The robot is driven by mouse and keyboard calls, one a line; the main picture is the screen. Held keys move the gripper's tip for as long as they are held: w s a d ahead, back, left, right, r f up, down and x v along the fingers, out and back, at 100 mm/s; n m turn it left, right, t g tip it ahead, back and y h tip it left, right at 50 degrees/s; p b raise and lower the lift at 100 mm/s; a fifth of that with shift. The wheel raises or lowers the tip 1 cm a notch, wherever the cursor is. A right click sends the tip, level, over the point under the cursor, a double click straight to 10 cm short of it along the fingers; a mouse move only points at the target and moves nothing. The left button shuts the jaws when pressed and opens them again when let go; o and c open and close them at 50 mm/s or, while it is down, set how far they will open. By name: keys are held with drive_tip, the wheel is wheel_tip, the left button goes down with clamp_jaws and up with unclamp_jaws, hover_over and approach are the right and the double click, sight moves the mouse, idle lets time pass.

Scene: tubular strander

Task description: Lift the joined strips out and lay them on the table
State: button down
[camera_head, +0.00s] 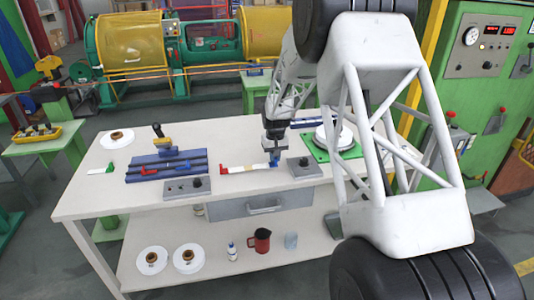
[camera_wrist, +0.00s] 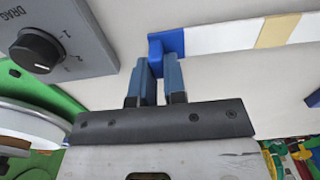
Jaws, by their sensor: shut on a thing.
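The joined strips (camera_head: 245,169) are white with a tan band (camera_wrist: 277,31) at the join. They stretch left from my gripper, with a red piece (camera_head: 225,171) at the far left end and a blue block (camera_wrist: 172,42) at the right end. My gripper (camera_wrist: 155,72) is shut on the blue block; it also shows in the head view (camera_head: 273,157). The strips are at or just above the white table (camera_head: 95,205); I cannot tell if they touch it. They lie to the right of the blue grooved fixture (camera_head: 150,177), clear of it.
A white reel on a green plate (camera_head: 347,150) is at right. A tape roll (camera_head: 117,138) and a green-ended strip (camera_head: 101,171) lie at left.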

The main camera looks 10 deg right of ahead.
drive_tip(key=shift+f, duration=0.55)
drive_tip(key=c, duration=1.1)
unclamp_jaws()
drive_tip(key=shift+r, duration=0.15)
drive_tip(key=shift+r, duration=3.7)
